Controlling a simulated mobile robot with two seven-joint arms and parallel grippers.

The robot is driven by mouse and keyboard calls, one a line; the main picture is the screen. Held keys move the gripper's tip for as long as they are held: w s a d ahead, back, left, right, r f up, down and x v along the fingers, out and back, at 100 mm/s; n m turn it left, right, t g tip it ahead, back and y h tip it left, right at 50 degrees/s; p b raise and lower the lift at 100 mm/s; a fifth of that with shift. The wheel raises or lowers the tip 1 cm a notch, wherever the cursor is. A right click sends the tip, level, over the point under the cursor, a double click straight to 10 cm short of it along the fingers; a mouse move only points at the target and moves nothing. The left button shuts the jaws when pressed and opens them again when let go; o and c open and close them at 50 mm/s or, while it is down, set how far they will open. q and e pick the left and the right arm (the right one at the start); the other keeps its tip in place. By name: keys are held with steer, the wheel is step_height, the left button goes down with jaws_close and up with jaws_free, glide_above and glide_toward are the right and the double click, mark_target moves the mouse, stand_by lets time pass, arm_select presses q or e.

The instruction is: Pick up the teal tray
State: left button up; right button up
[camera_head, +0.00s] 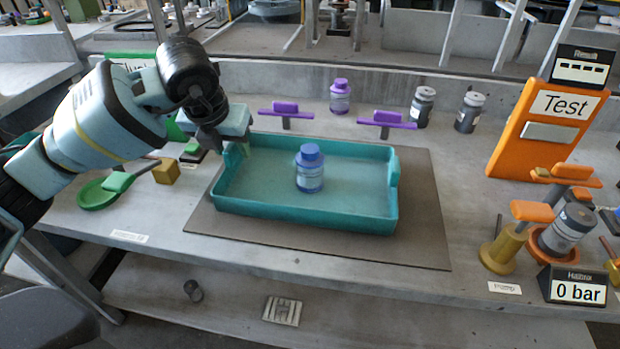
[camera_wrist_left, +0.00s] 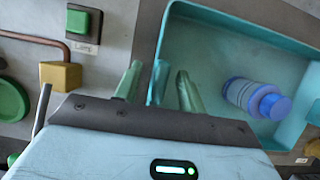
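The teal tray (camera_head: 330,213) lies on a flat grey-brown mat on the bench. A blue bottle (camera_head: 310,168) stands inside it; the bottle also shows in the left wrist view (camera_wrist_left: 256,98). My left gripper (camera_head: 233,150) is at the tray's left end, pointing down. In the left wrist view, its two green fingers (camera_wrist_left: 157,85) are apart, one on each side of the raised tab at the end of the tray (camera_wrist_left: 160,70). Gaps show between the fingers and the tab, so the gripper is open. The tray's opposite tab (camera_head: 393,168) is free. My right gripper is not in view.
Purple-handled fixtures (camera_head: 286,110), a purple bottle (camera_head: 340,97) and two grey bottles (camera_head: 422,107) stand behind the tray. An orange Test panel (camera_head: 545,130) and orange-topped fixtures are on the right. A green round dish (camera_head: 98,193) and yellow block (camera_head: 166,171) lie left.

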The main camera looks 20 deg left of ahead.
arm_select(q)
jaws_close()
steer(key=shift+r, duration=0.1)
stand_by(0.3)
